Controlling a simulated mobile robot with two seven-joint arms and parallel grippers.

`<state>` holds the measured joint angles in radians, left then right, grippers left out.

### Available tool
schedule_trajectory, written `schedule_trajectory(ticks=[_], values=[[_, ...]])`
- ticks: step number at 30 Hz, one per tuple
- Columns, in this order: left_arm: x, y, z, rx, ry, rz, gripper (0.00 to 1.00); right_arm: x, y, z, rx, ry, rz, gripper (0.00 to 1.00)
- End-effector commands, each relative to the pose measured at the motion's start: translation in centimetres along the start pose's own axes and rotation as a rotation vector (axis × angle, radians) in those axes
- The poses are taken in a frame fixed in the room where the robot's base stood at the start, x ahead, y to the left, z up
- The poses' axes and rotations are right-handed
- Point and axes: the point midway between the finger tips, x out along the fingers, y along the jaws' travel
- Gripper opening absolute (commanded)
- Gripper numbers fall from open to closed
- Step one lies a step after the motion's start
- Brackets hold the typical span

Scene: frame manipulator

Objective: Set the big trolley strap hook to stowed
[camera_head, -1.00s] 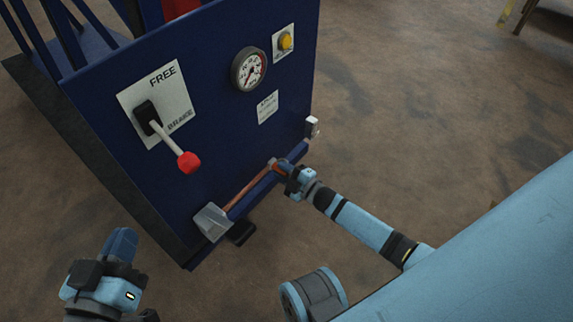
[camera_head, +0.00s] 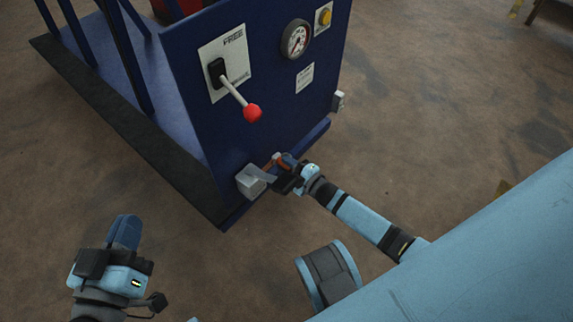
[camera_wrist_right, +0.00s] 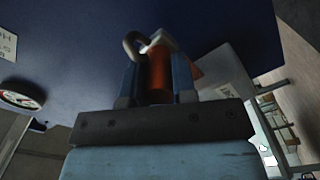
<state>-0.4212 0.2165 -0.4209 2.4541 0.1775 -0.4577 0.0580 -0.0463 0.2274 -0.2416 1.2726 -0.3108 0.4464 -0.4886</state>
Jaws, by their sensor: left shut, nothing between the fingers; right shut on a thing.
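The blue trolley (camera_head: 290,110) fills the upper middle of the head view. My right gripper (camera_head: 283,172) is at its lower front, close beside a grey bracket (camera_head: 249,183) at the lower left corner. It is shut on the orange strap hook piece (camera_wrist_right: 158,75), which sits between the fingers in the right wrist view. A grey metal hook loop (camera_wrist_right: 133,44) sticks out past the fingertips. Only a little orange (camera_head: 270,162) shows in the head view; the rest is hidden by the gripper. My left gripper (camera_head: 124,232) is shut and empty, away from the trolley at lower left.
The front panel carries a lever with a red knob (camera_head: 253,113), a gauge (camera_head: 296,40) and a yellow button (camera_head: 325,17). A small pale catch (camera_head: 337,101) sits on the panel's right edge. The brown floor (camera_head: 440,110) is clear around the trolley.

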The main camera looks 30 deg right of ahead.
Motion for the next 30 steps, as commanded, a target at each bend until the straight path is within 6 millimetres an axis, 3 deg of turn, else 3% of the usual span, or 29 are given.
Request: schedule_trajectory(ticks=[19,20,22,30], values=[[0.08,0.04,-0.2,-0.002,0.007,-0.003,0.0,-0.07,-0.05,0.05,0.0,0.0,-0.001,0.0],[0.08,0.03,-0.2,-0.002,0.007,-0.003,0.0,-0.07,-0.05,0.05,0.0,0.0,-0.001,0.32],[0.07,0.03,-0.19,-0.002,0.007,-0.003,0.0,-0.06,-0.04,0.05,0.0,-0.001,-0.001,0.48],[0.03,-0.01,-0.15,0.0,0.004,-0.003,0.0,-0.05,0.01,0.02,0.0,0.0,0.0,0.51]])
